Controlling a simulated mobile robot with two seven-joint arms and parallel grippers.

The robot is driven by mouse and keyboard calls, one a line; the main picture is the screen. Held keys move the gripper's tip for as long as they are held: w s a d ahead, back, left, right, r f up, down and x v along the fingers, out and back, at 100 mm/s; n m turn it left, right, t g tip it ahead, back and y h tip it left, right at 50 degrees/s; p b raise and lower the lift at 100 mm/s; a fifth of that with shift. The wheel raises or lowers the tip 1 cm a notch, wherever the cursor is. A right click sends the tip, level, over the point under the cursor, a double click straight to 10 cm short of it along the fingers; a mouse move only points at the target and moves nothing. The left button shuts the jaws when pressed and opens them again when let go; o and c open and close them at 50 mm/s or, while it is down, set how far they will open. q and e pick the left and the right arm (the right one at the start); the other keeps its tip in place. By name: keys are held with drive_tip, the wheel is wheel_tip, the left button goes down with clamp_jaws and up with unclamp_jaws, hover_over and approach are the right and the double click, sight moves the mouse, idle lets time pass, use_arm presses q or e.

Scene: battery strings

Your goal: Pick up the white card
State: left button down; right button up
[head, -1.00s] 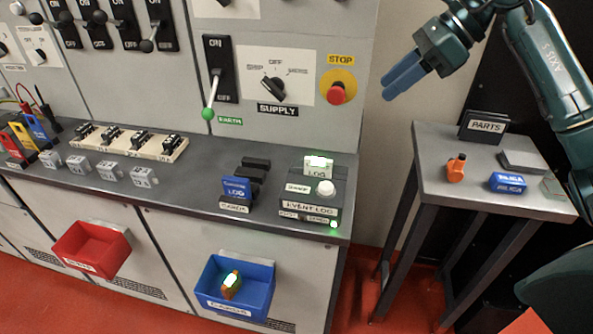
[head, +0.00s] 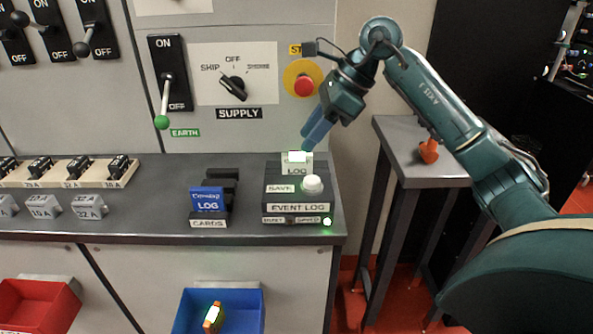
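The white card (head: 297,163) stands upright in the top of the event log box (head: 298,197), with "LOG" printed on its lower part. My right gripper (head: 308,145) reaches in from the right, pointing down and left, with its blue fingers just above and right of the card. The fingers overlap in this view, so their gap is hidden. I cannot tell whether they touch the card. My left gripper is not in view.
A blue log card (head: 206,201) stands in the cards rack left of the box. A white save button (head: 313,186) is on the box front. A blue bin (head: 184,312) and a red bin (head: 40,300) hang below the counter. A side table (head: 390,140) stands right.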

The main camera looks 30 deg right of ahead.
sight(298, 154)
drive_tip(key=shift+d+x, duration=0.1)
drive_tip(key=shift+x, duration=1.4)
drive_tip(key=shift+d+x, duration=0.15)
drive_tip(key=shift+x, duration=1.35)
drive_tip(key=shift+f, duration=0.15)
drive_tip(key=shift+c, duration=0.5)
clamp_jaws()
